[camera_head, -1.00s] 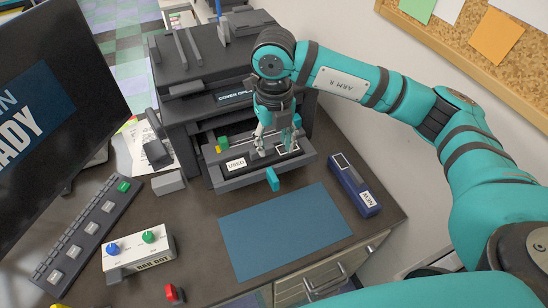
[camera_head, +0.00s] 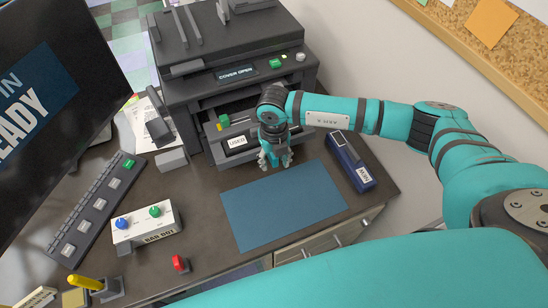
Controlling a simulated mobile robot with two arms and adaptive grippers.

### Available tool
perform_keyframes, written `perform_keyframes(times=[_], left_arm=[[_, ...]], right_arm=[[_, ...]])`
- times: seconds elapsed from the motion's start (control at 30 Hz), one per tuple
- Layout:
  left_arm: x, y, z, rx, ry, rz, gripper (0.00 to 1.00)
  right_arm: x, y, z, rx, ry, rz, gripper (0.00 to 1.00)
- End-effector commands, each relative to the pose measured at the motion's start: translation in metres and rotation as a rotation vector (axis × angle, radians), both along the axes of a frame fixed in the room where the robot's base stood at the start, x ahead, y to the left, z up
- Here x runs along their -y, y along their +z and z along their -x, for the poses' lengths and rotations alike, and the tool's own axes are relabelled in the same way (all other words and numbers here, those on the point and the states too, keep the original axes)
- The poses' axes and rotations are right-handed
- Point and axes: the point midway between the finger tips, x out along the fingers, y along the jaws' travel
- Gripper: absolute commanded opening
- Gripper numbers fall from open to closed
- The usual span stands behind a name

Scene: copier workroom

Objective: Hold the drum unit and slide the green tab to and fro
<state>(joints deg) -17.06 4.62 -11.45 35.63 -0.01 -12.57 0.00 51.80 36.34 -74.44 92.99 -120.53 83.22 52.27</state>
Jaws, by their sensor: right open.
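A dark drum unit with a white USED label (camera_head: 237,142) sits in the open front of the copier. A second drum unit, blue with a NEW label (camera_head: 350,160), lies on the desk to the right of the blue mat. A small green piece (camera_head: 224,121) shows inside the copier opening, beside a yellow one; I cannot tell whether it is the green tab. My right gripper (camera_head: 276,163) is open and points down in front of the copier, near the mat's back edge. The gripper and arm hide the right part of the USED unit. My left gripper is out of view.
The copier (camera_head: 240,95) reads COVER OPEN. The blue mat (camera_head: 283,207) is empty. A box with blue and green knobs (camera_head: 147,229), a red object (camera_head: 180,264), a keypad (camera_head: 95,210) and a monitor (camera_head: 60,90) are on the left. The wall bounds the right.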

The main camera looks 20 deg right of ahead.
Motion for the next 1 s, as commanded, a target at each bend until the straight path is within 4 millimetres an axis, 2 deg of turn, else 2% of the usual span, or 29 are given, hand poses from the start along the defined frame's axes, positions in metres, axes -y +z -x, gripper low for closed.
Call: perform_keyframes(times=[0.3,0.63,1.0], left_arm=[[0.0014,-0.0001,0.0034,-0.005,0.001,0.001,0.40],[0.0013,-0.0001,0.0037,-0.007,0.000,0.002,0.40],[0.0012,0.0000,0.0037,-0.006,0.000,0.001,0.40]], right_arm=[[-0.0002,-0.0024,0.0001,0.000,0.001,-0.001,0.43],[-0.0002,-0.0020,0.0000,0.000,0.000,-0.001,0.00],[-0.0003,-0.0018,-0.0001,0.000,0.001,-0.001,0.00]])
